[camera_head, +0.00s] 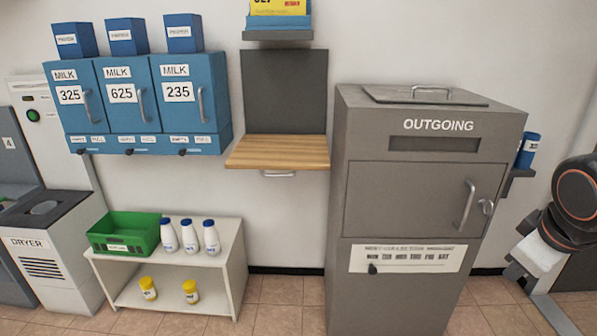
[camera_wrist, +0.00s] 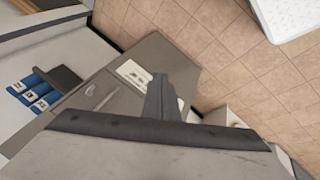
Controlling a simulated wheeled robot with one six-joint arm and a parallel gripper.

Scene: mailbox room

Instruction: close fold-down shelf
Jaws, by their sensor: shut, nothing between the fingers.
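The fold-down shelf (camera_head: 278,152) is a wooden board that stands out level from the wall, below a dark grey back panel (camera_head: 285,90). A silver handle (camera_head: 277,174) hangs under its front edge. My gripper (camera_head: 514,272) is at the far right, low beside the grey outgoing mailbox and far from the shelf. In the wrist view my gripper (camera_wrist: 165,98) is shut and empty. The shelf cannot be made out in the wrist view.
The tall outgoing mailbox (camera_head: 410,220) stands between my gripper and the shelf. Blue milk boxes (camera_head: 140,130) hang left of the shelf. A white low rack (camera_head: 225,250) with a green crate (camera_head: 125,246) and bottles stands below. Tiled floor (camera_head: 275,310) is clear in front.

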